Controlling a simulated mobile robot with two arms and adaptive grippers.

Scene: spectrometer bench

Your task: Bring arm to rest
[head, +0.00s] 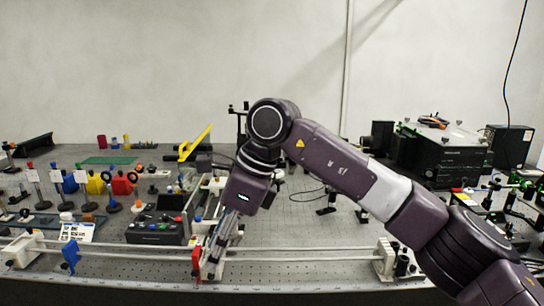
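My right arm comes in from the right and bends down at the middle of the bench. My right gripper (212,262) points down and to the left, low over the front rail. Its grey fingers look long and close together, and I cannot tell whether they are open or shut. A red holder (196,262) on the rail is right beside the fingertips; whether they touch it is unclear. My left gripper is not in view.
The front rail (310,254) runs across the bench, with a blue holder (70,256) at left. A black control box (155,230) stands left of the gripper. Several small optics crowd the left. A large black instrument (440,155) stands back right. The perforated bench (290,222) is fairly clear mid-right.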

